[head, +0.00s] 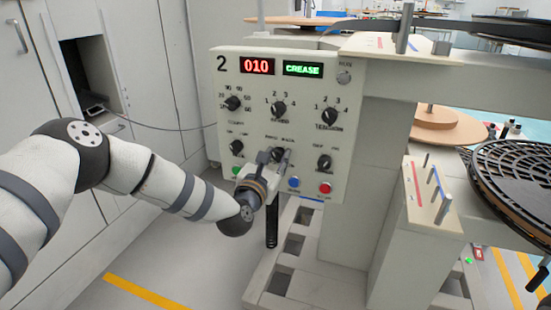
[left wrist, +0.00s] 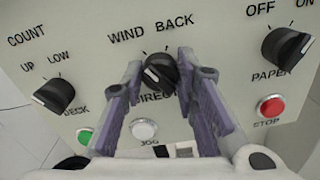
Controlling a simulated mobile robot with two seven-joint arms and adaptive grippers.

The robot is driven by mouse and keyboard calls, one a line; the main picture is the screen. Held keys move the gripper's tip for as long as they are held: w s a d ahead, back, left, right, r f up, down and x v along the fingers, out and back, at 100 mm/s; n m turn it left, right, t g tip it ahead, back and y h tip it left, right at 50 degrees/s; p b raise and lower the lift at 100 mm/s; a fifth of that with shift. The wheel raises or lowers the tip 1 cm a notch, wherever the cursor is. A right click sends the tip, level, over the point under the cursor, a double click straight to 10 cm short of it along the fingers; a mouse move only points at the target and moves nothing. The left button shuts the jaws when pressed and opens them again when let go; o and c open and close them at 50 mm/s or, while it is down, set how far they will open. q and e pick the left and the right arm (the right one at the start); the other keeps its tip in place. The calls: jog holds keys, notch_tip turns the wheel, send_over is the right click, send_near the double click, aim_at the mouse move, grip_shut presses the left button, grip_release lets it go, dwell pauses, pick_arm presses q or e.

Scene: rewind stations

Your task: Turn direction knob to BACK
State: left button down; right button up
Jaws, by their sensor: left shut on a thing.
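The direction knob (left wrist: 160,70) is black with a white mark on its left side, below the words WIND and BACK on the pale panel (head: 215,120). I cannot tell for sure which word it points to. My left gripper (left wrist: 166,80) has its two purple-grey fingers on either side of the knob and is shut on it. In the head view the left gripper (head: 270,158) reaches the lower middle of the panel and partly hides the knob. My right gripper is not in view.
The panel displays (head: 257,66) read 010 and CREASE. A black slotted reel (head: 515,175) stands to the right.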

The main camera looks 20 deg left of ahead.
pick_arm(q)
jog(key=m, duration=0.5)
jog(key=shift+m, duration=0.3)
jog(key=m, duration=0.6)
jog(key=shift+f+m, duration=0.1)
jog(key=shift+m, duration=0.2)
dwell(0.3)
jog(key=c, duration=1.2)
grip_release()
jog(key=shift+c, duration=0.2)
jog(key=shift+s, duration=0.15)
